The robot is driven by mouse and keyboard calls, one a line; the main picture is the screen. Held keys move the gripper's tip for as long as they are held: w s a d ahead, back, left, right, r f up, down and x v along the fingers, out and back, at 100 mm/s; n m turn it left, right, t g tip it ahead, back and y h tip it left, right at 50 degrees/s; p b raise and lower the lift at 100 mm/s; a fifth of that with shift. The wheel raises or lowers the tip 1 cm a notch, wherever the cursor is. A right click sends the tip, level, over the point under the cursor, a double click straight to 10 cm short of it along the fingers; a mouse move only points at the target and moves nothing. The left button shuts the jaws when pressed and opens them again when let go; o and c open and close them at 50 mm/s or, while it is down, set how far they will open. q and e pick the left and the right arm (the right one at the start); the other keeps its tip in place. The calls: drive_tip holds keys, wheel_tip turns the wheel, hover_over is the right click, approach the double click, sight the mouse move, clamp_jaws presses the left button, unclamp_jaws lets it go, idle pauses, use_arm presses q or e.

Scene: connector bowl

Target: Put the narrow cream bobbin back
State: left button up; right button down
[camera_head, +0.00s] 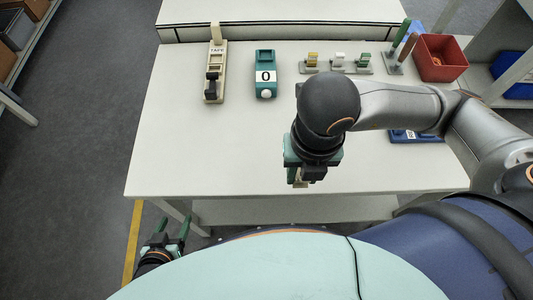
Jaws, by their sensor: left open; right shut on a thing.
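My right gripper (301,181) points down over the front part of the table and is shut on a small cream piece (300,184). Its colour fits the narrow cream bobbin, but the gripper hides most of it, so I cannot tell its full shape. A grey rack (348,71) at the back of the table carries a yellow bobbin (313,59), a white bobbin (338,59) and a green bobbin (364,59). My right arm hides part of the table in front of the rack. My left gripper (173,229) is open and empty, low beyond the table's front left edge.
A cream tape dispenser (216,65) and a teal device marked 0 (265,75) stand at the back left. A red bin (440,58) and a stand with upright rods (395,60) are at the back right. A blue item (415,137) lies partly behind my arm. The table's left front is clear.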

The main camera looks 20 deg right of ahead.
drive_tip(key=shift+w+a+f+b, duration=0.1)
drive_tip(key=shift+w+f+b, duration=0.5)
drive_tip(key=shift+b, duration=1.7)
drive_tip(key=w+f, duration=0.2)
drive_tip(key=w, duration=0.1)
drive_tip(key=w+a+f, duration=0.1)
drive_tip(key=w+f, duration=0.2)
drive_tip(key=w, duration=0.1)
drive_tip(key=w+a+f, duration=0.1)
drive_tip(key=w+f, duration=0.1)
drive_tip(key=w, duration=0.1)
drive_tip(key=shift+w+a+f, duration=0.1)
drive_tip(key=shift+w+f, duration=0.1)
drive_tip(key=shift+w, duration=0.05)
drive_tip(key=shift+w+a+f, duration=0.1)
drive_tip(key=shift+w+f, duration=0.25)
drive_tip(key=shift+f, duration=0.1)
wheel_tip(320, 180, down, 3)
